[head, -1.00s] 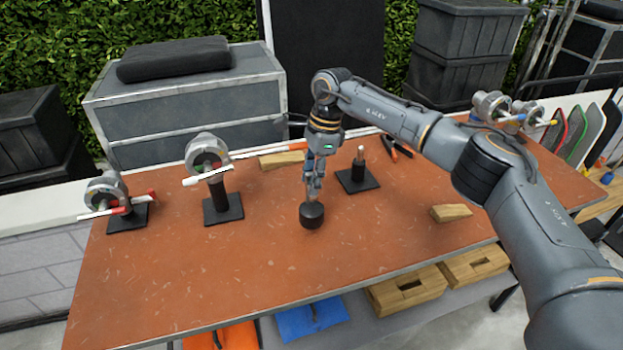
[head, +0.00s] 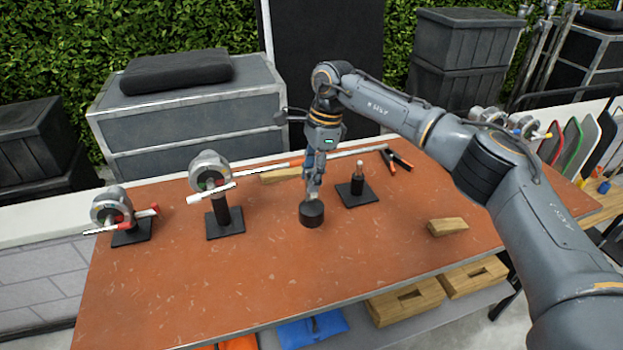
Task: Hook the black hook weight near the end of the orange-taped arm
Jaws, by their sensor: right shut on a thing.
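My right gripper (head: 313,190) points down over the middle of the table and is shut on the upper part of the black hook weight (head: 311,215). The weight hangs upright below the fingers; its hook is hidden by them. Whether the weight clears the tabletop is hard to tell. My left gripper is out of view.
A smaller clamp stand (head: 113,208) with a red-and-white rod is at the far left. A black-based post (head: 357,188) stands right of the weight. The front middle is clear.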

